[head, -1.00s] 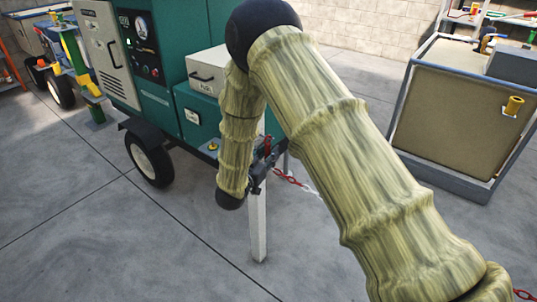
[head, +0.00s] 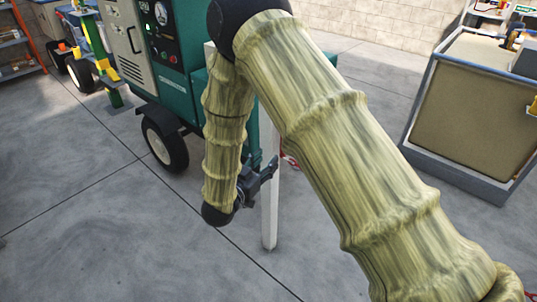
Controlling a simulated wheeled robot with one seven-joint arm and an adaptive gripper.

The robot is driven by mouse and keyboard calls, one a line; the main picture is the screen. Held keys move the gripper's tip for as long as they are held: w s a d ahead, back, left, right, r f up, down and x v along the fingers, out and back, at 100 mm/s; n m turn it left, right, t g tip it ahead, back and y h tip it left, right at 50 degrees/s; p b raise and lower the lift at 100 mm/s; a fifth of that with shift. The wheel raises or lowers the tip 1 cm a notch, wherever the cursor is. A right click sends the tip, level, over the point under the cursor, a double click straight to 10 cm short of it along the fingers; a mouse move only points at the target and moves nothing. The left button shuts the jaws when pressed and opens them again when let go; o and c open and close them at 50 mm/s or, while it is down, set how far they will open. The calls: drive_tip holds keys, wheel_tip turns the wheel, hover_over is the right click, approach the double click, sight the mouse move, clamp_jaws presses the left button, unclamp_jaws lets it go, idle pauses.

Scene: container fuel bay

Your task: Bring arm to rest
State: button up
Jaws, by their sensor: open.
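My arm, in a yellow-green streaked sleeve, crosses the head view. It rises from the bottom right to a black elbow at the top, and the forearm hangs down left of centre. My gripper (head: 268,172) is small and dark at the forearm's lower end. It points right and slightly up, open, with nothing seen between its fingers. It overlaps a white post (head: 270,222) in the picture; I cannot tell whether they touch. The fingertips are small and hard to make out.
A green wheeled machine (head: 180,86) with a control panel stands behind my forearm, its tyre (head: 165,145) at the left. A grey-framed tan bin (head: 470,110) stands at the right. A bit of red chain (head: 290,160) shows behind the post. The floor at lower left is clear.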

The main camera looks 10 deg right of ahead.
drive_tip(key=shift+s+a+f, duration=0.1)
drive_tip(key=shift+s, duration=0.05)
drive_tip(key=s+d+f+n+g+y, duration=0.1)
drive_tip(key=s+d+f+n+y, duration=0.1)
drive_tip(key=f, duration=0.4)
drive_tip(key=s+d+f+n+y, duration=0.1)
drive_tip(key=s+d+f+y, duration=0.15)
drive_tip(key=f, duration=0.35)
drive_tip(key=s+d+f+n+g+y, duration=0.2)
drive_tip(key=s+d+f+g+y, duration=0.15)
drive_tip(key=s+f, duration=0.55)
drive_tip(key=s+d+f+n+g+y, duration=0.2)
drive_tip(key=s+f+g, duration=0.2)
drive_tip(key=s+f, duration=0.6)
drive_tip(key=s+d+n+g+y, duration=0.15)
drive_tip(key=s+g, duration=0.35)
drive_tip(key=s, duration=1.5)
wheel_tip(320, 180, up, 14)
drive_tip(key=p, duration=1.4)
drive_tip(key=shift+w+a+r+y, duration=0.15)
drive_tip(key=shift+w+a+y, duration=0.1)
drive_tip(key=shift+y, duration=0.1)
